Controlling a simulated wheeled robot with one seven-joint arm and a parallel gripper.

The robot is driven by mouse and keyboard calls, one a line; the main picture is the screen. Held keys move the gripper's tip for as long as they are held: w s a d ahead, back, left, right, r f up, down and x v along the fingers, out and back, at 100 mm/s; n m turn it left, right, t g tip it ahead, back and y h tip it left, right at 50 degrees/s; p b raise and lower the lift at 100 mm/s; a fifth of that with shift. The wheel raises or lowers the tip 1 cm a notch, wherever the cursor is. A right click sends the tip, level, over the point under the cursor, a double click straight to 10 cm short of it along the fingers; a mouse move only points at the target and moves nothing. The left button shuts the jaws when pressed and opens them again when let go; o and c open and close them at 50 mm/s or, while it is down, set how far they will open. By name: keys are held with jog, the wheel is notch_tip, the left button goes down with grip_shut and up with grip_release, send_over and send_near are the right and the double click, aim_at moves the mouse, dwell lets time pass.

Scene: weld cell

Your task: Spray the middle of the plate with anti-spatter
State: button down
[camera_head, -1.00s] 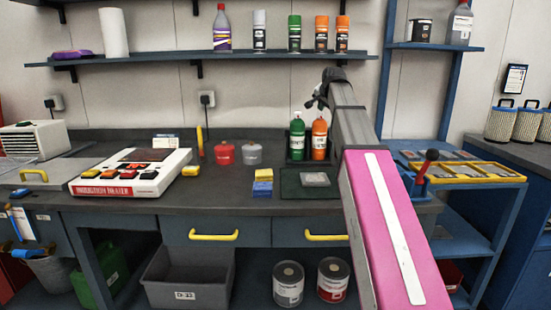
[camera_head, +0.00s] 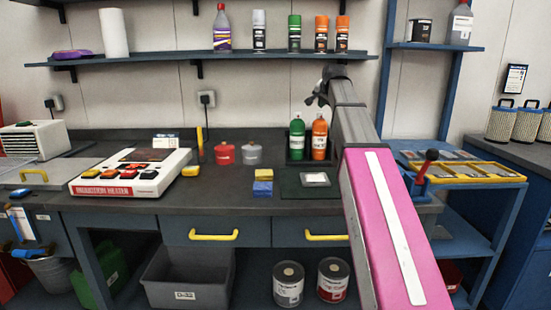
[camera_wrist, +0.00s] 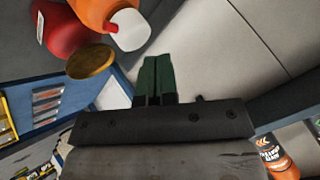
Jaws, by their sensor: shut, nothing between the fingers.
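The plate (camera_head: 314,179) is a small grey square lying flat on a dark green mat (camera_head: 290,190) on the bench. A green bottle (camera_head: 297,137) and an orange bottle (camera_head: 319,138) stand upright side by side in a dark holder behind the mat. Their labels are too small to read, so I cannot tell which holds anti-spatter. My gripper (camera_head: 311,101) is raised above the bottles, below the wall shelf. In the wrist view my gripper (camera_wrist: 157,62) has its dark green fingers together, shut and empty. An orange container (camera_wrist: 92,14) with a white top shows beyond them, apart from the fingers.
A red pot (camera_head: 224,153), a grey pot (camera_head: 252,153) and a sponge stack (camera_head: 262,182) stand left of the mat. A white console (camera_head: 130,173) sits further left. The bench front is mostly clear.

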jog(key=shift+r, duration=0.1)
notch_tip(320, 180, up, 6)
jog(key=shift+f, duration=0.1)
dwell(0.5)
dwell(0.4)
